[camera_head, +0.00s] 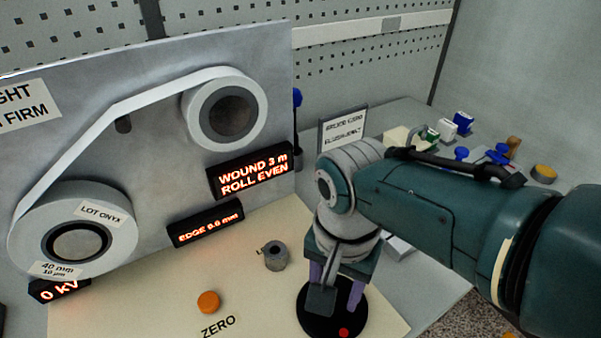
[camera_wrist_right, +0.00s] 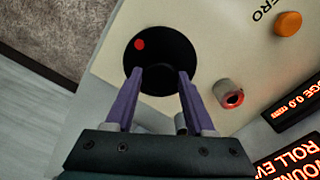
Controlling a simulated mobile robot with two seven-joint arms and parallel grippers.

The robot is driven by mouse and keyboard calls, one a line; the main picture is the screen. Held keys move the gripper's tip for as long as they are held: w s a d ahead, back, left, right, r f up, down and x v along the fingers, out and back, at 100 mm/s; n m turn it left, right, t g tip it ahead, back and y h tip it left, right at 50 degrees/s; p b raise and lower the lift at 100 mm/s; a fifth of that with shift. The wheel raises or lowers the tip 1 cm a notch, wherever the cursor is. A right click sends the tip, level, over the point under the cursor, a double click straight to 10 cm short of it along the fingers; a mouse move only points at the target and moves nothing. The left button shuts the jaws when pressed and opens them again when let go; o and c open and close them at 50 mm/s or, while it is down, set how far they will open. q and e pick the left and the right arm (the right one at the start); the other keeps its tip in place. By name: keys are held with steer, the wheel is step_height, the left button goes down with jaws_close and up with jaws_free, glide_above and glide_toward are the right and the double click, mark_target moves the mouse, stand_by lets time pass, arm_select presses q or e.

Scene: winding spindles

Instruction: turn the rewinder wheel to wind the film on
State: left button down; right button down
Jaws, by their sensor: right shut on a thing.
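The rewinder wheel (camera_head: 319,320) is a black disc with a red dot, low in the head view on a cream panel; it also shows in the right wrist view (camera_wrist_right: 178,58). My right gripper (camera_head: 334,296) reaches down over the wheel and is shut on it, its purple fingers spread across the disc. The exact part gripped is hidden. The white film (camera_head: 85,140) runs from the large lower-left roll (camera_head: 30,245) to the smaller upper roll (camera_head: 255,115). A display (camera_head: 250,178) reads "WOUND 3 m ROLL EVEN". My left gripper is out of view.
An orange button (camera_head: 208,302) sits by the "ZERO" label, and a grey knob (camera_head: 276,256) stands left of my right gripper. Another display (camera_head: 205,223) reads "EDGE 0.0 mm". A sign (camera_head: 343,127) and several small items stand behind my right arm.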

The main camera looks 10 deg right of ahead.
steer(key=shift+m, duration=0.6)
steer(key=shift+c, duration=1.3)
jaws_free()
step_height(320, 180, up, 10)
steer(key=p, duration=0.6)
